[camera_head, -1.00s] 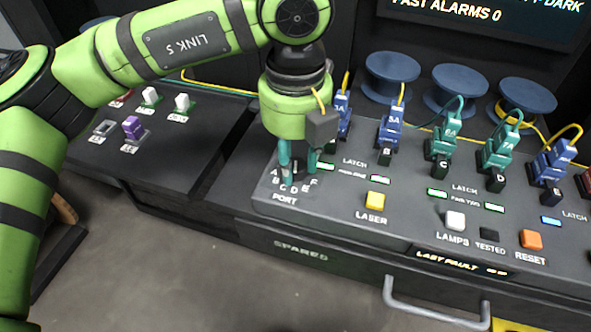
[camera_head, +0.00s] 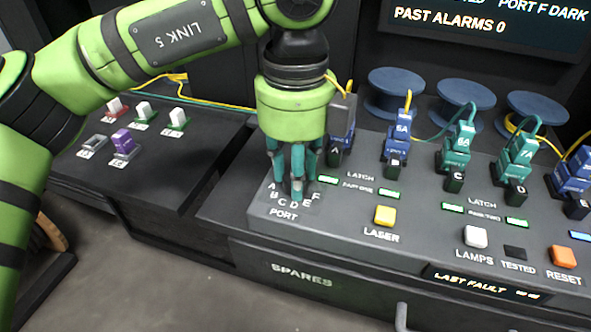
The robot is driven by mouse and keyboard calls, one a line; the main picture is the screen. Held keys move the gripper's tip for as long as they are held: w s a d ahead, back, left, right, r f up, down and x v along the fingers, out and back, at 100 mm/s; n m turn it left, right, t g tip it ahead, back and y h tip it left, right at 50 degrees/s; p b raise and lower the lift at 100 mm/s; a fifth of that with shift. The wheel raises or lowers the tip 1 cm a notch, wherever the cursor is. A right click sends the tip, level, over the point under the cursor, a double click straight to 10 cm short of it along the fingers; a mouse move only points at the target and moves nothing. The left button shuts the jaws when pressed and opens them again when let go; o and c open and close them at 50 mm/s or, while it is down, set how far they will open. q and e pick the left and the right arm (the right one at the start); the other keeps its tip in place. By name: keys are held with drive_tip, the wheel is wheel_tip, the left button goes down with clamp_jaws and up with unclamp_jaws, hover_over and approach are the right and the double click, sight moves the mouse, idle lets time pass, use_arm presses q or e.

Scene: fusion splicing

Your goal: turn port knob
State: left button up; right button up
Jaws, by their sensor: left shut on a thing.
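The port knob sits on the left end of the sloped console, ringed by the letters A to F above the word PORT. My left gripper (camera_head: 296,190) points down over it, its teal fingers close together and shut on the knob. The fingers hide most of the knob, so I cannot tell which letter it points to. The screen (camera_head: 490,22) at the top right reads "PORT F DARK" and "PAST ALARMS 0". My right gripper is not in view.
The console (camera_head: 340,225) carries a yellow LASER button (camera_head: 385,215), a white LAMPS button (camera_head: 475,236) and an orange RESET button (camera_head: 562,256). Blue and teal connectors stand behind, close to my left gripper. A side shelf (camera_head: 175,165) at left holds small connectors, one purple (camera_head: 124,141).

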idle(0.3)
use_arm(q)
drive_tip(key=o, duration=1.1)
drive_tip(key=shift+o, duration=0.2)
wheel_tip(320, 180, up, 12)
drive_tip(key=shift+r, duration=0.1)
